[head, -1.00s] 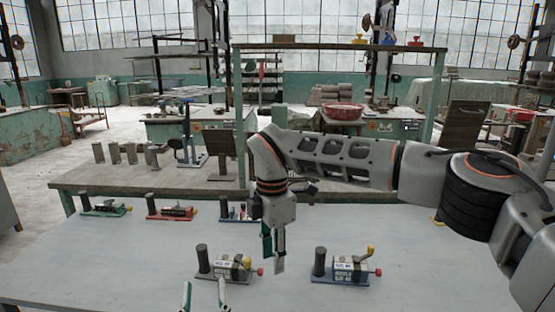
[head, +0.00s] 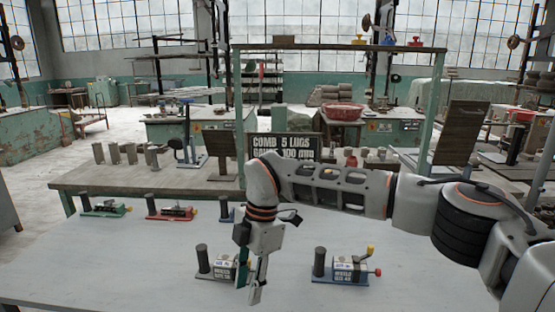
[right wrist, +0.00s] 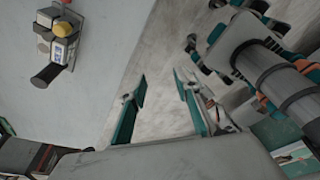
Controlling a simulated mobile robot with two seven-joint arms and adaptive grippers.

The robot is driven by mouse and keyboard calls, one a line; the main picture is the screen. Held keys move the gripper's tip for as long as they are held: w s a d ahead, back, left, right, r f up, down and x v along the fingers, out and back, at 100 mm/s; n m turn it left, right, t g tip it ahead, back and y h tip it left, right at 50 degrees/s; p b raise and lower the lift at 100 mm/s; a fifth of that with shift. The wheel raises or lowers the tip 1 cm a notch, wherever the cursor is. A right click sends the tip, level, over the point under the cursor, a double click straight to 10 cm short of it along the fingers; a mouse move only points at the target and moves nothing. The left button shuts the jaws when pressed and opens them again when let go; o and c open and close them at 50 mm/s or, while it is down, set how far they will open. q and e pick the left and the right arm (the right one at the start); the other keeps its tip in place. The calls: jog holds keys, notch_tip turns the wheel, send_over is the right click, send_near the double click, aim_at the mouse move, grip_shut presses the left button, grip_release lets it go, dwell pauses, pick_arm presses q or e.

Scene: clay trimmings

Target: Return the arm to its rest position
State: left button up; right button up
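My right arm reaches in from the right in the head view, bent down at the wrist. Its gripper (head: 251,284) hangs over the front table (head: 130,270), overlapping a grey device (head: 222,268) with a dark cylinder. In the right wrist view its two teal fingers are spread apart, with nothing between them (right wrist: 160,100). A blue-based device (head: 343,270) with a yellow knob stands to the right of the gripper. A device with a yellow knob also shows at the upper left of the right wrist view (right wrist: 62,45). My left gripper is out of the head view.
A green-based device (head: 104,209) and a red-based device (head: 172,212) stand along the table's far edge, with a blue one (head: 226,214) partly hidden by my arm. Behind is a bench (head: 130,180) with grey blocks and a dark sign (head: 285,146). The table's left front is clear.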

jog(key=s+a+f+n+g+y, duration=0.35)
jog(key=s+a+y, duration=0.25)
jog(key=s+a, duration=0.65)
jog(key=s+a+r+g+y, duration=0.2)
jog(key=s+a+r+y, duration=0.25)
jog(key=r+y, duration=0.35)
jog(key=w+d+m+t+y, duration=0.55)
jog(key=w+m+t, duration=0.25)
jog(key=m+t, duration=0.3)
jog(key=w+d+f+m+t+h, duration=0.5)
jog(key=d+f+m+t+h, duration=0.4)
jog(key=d+f+t, duration=0.4)
jog(key=s+d+f+m+g+h, duration=0.1)
jog(key=s+d+f+g+h, duration=0.1)
jog(key=s+d+f, duration=0.3)
jog(key=s+d+f+m+g+h, duration=0.2)
jog(key=s+d+f+h, duration=0.2)
jog(key=d+f, duration=0.7)
jog(key=s+d+f+m+g+h, duration=0.1)
jog(key=s+d+f+g+h, duration=0.1)
jog(key=s+d+f, duration=0.5)
jog(key=shift+s+d+f+m+h, duration=0.2)
jog(key=shift+d+f+m+h, duration=0.2)
jog(key=shift+d+h, duration=0.55)
